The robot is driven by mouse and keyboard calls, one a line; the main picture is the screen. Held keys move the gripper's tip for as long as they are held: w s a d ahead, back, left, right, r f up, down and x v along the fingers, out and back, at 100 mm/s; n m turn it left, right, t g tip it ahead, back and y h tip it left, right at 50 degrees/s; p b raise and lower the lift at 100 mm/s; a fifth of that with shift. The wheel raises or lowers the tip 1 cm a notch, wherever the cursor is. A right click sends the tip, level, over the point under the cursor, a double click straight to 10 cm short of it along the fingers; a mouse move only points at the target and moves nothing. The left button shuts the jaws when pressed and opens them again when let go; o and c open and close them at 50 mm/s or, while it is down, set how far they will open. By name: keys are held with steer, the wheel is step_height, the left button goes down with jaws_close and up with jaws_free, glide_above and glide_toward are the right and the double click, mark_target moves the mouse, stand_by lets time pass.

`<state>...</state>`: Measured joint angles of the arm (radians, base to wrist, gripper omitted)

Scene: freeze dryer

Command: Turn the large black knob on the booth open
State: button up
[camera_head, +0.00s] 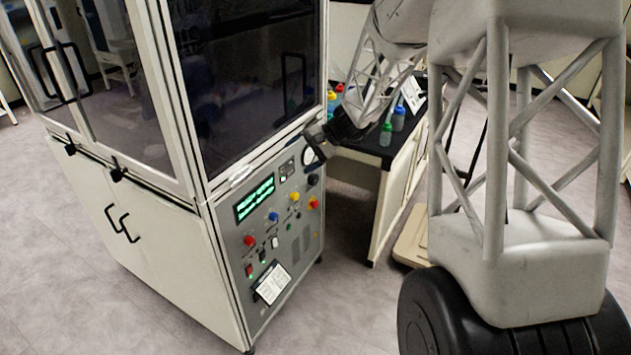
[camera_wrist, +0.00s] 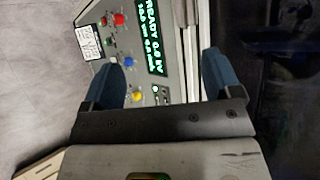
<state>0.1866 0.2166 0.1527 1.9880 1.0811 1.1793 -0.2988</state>
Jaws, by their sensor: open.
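The booth (camera_head: 205,180) is a tall pale cabinet with dark glass and a grey control panel (camera_head: 237,243) on its narrow lower front. The large black knob (camera_head: 313,180) is near the panel's upper right corner. My gripper (camera_head: 312,147) is just above it, close to the panel's top right edge, with no visible contact with the knob. In the wrist view my gripper (camera_wrist: 158,62) shows two blue fingers spread apart with nothing between them. The black knob cannot be made out there; the gripper body covers the near part of the panel.
The panel also carries a green display (camera_head: 255,198), a blue knob (camera_head: 273,217), red knobs (camera_head: 249,240), a yellow knob (camera_head: 295,196) and a white label (camera_head: 272,284). A black-topped table (camera_head: 365,152) with coloured bottles stands right of the booth. Floor in front is clear.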

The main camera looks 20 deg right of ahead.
steer(key=w+d+f+m+t+y, duration=0.2)
steer(key=w+d+f, duration=0.2)
steer(key=w+f, duration=0.5)
steer(key=m+t, duration=0.8)
steer(key=t, duration=0.1)
glide_toward(316, 181)
steer(key=shift+x, duration=1)
steer(key=shift+w, duration=0.1)
steer(key=shift+x, duration=3.8)
steer(key=shift+c, duration=0.5)
